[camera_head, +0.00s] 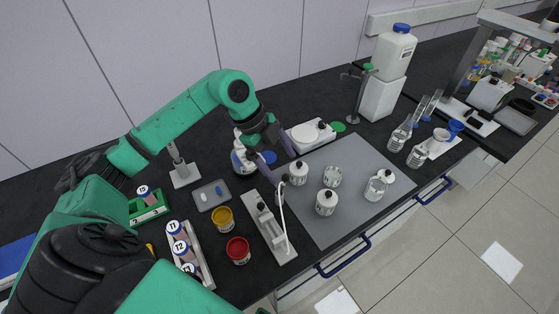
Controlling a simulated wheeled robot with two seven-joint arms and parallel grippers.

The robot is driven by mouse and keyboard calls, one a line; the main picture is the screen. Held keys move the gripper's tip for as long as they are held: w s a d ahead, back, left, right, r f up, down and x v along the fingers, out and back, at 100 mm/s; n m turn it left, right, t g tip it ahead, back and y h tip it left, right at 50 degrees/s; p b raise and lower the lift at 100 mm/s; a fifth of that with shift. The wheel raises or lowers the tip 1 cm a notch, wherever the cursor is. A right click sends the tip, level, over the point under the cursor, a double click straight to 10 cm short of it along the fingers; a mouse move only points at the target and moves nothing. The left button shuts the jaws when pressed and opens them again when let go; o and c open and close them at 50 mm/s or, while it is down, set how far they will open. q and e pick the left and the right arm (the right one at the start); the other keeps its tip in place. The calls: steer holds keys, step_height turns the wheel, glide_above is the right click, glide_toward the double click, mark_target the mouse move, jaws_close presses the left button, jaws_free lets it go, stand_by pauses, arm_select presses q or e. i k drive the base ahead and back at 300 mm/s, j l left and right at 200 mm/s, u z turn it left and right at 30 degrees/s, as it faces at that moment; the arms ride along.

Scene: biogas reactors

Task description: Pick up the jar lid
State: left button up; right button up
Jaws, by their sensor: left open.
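The flat blue disc (268,157) on the black bench looks like a jar lid. It lies just left of my left gripper, beside a white jar (241,162) that my forearm partly covers. A flat green disc (338,126), also lid-like, lies farther right. I cannot tell which is the task's lid. My left gripper (287,153) points down, open, near the blue disc and above the bench. Its fingertips are small and hard to make out. My right gripper is not in view.
Several bottles with black caps (326,202) stand on and beside a grey mat (345,225). A white scale-like device (310,135) is close behind the gripper. A yellow-topped jar (222,217), a red-topped jar (238,250) and a grey tray (211,195) stand left. A tall stand (361,95) rises behind.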

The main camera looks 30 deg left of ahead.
mark_target(388, 175)
steer(key=k+l, duration=0.5)
steer(key=k, duration=0.15)
steer(key=k+l, duration=0.45)
steer(key=k, duration=0.25)
